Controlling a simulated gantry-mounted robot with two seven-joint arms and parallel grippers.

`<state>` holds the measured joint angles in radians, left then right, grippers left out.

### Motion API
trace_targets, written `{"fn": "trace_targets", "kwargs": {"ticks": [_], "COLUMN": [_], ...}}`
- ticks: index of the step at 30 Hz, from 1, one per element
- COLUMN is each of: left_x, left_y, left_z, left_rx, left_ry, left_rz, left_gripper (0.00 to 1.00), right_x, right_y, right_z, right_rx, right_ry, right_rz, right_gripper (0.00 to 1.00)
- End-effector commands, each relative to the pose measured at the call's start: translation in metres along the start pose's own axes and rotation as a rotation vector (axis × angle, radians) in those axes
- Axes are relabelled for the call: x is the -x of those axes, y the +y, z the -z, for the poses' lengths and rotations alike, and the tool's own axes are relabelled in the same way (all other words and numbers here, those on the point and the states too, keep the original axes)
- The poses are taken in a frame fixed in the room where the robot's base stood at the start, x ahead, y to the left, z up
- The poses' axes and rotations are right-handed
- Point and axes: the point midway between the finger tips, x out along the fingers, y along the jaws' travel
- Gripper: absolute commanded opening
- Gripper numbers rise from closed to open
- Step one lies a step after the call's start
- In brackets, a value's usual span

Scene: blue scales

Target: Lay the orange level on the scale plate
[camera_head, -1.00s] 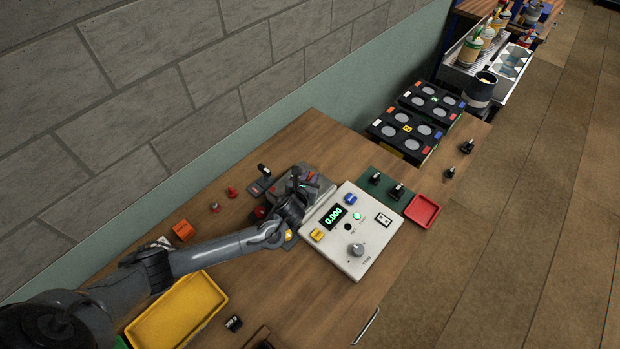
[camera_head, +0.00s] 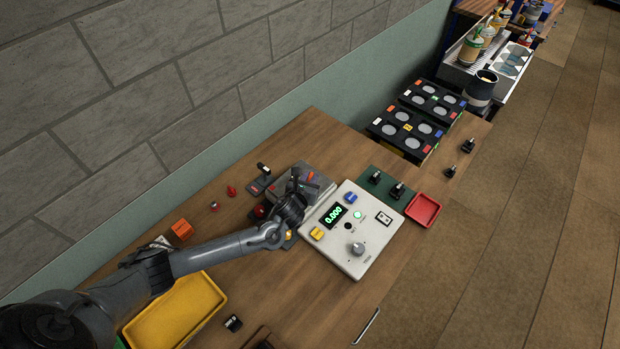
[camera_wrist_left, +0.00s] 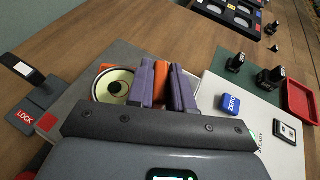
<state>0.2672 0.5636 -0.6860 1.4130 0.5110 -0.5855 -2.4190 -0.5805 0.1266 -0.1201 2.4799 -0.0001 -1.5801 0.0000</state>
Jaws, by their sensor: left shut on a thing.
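My left gripper (camera_head: 297,198) is over the grey scale plate (camera_head: 283,182), beside the pale scale console (camera_head: 352,252). In the left wrist view its purple fingers (camera_wrist_left: 167,84) are shut on the orange level (camera_wrist_left: 174,74), with orange showing between them. A pale round dial with dark rings (camera_wrist_left: 117,84) and more orange show just left of the fingers; I cannot tell whether these belong to the level. The wrist housing hides the lower part, so contact with the plate cannot be told. The display (camera_head: 334,215) reads 0.000. My right gripper is not in view.
A lever with a red LOCK label (camera_wrist_left: 25,117) stands left of the plate. A blue ZERO button (camera_wrist_left: 232,103) is on the console. A red tray (camera_head: 422,210), yellow tray (camera_head: 213,292) and orange block (camera_head: 182,229) lie around. Bare wood lies behind the plate.

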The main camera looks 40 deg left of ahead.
Motion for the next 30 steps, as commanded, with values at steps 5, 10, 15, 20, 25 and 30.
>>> {"fn": "trace_targets", "kwargs": {"ticks": [5,10,15,20,25,30], "left_x": [-0.002,-0.002,-0.002,-0.002,0.002,0.02], "left_y": [0.0,0.0,0.0,0.0,0.0,0.0], "left_z": [0.004,0.004,0.004,0.005,0.004,0.005], "left_rx": [0.001,0.001,0.0,0.0,-0.001,-0.003], "left_ry": [-0.001,-0.001,0.0,0.001,0.0,0.0], "left_rz": [0.0,0.0,0.0,0.0,-0.001,0.001], "left_gripper": [0.0,0.34,0.51,0.51,0.51,0.51], "right_x": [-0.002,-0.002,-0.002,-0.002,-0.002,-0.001], "right_y": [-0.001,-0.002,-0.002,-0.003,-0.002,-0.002], "right_z": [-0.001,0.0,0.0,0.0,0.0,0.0], "right_rx": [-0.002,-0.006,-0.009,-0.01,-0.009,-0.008], "right_ry": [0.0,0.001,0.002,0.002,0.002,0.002], "right_rz": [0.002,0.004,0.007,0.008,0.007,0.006], "right_gripper": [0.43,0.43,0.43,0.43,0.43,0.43]}}
